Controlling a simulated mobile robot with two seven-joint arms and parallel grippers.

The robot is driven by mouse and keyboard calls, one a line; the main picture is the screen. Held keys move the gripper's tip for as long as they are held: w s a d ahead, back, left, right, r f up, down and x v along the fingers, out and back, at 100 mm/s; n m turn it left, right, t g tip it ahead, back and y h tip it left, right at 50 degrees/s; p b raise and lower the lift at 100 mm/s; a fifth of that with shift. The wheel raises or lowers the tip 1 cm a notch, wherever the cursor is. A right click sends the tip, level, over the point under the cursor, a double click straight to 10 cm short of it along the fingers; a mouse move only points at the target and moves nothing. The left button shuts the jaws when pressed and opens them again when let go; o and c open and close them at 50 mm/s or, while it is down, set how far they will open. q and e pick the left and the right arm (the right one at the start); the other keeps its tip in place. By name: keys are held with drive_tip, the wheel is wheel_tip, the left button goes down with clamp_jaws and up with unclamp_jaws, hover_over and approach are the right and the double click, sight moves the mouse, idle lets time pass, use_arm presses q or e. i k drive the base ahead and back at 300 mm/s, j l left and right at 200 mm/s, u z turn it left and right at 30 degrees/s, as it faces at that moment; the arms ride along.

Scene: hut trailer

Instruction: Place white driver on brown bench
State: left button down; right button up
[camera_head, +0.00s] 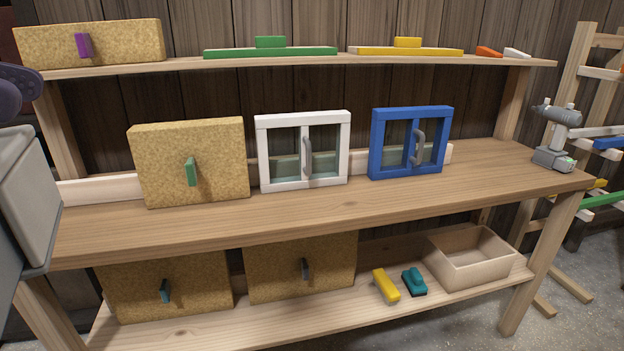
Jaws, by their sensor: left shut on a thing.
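A white-grey power driver (560,132) stands upright on the right end of the brown bench (300,215), its base resting on the top. Close to the camera at the left edge, a large grey shape and a dark rounded part, part of my left arm and gripper (28,200), are cut off by the frame. The fingertips and what they hold cannot be made out. My left gripper is far from the driver. My right gripper is not in view.
A cork panel (190,165), a white frame (303,185) and a blue frame (410,170) stand along the bench's back. The bench's front strip is clear. Below, the lower shelf holds cork panels, a yellow tool (385,285), a teal tool (414,282) and a wooden box (480,275).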

sight(510, 169)
drive_tip(key=i+l+z, duration=0.2)
drive_tip(key=z, duration=0.2)
drive_tip(key=i+l+z, duration=0.5)
drive_tip(key=z, duration=0.25)
drive_tip(key=i+l+z, duration=0.15)
drive_tip(key=z, duration=0.25)
drive_tip(key=i+l+u, duration=0.1)
drive_tip(key=i, duration=0.4)
drive_tip(key=i+l+u, duration=0.1)
drive_tip(key=i, duration=0.45)
drive_tip(key=i+l, duration=0.15)
drive_tip(key=i, duration=0.35)
drive_tip(key=i+l+u, duration=0.25)
drive_tip(key=i+u, duration=0.2)
drive_tip(key=i+l+u, duration=0.4)
drive_tip(key=i, duration=0.1)
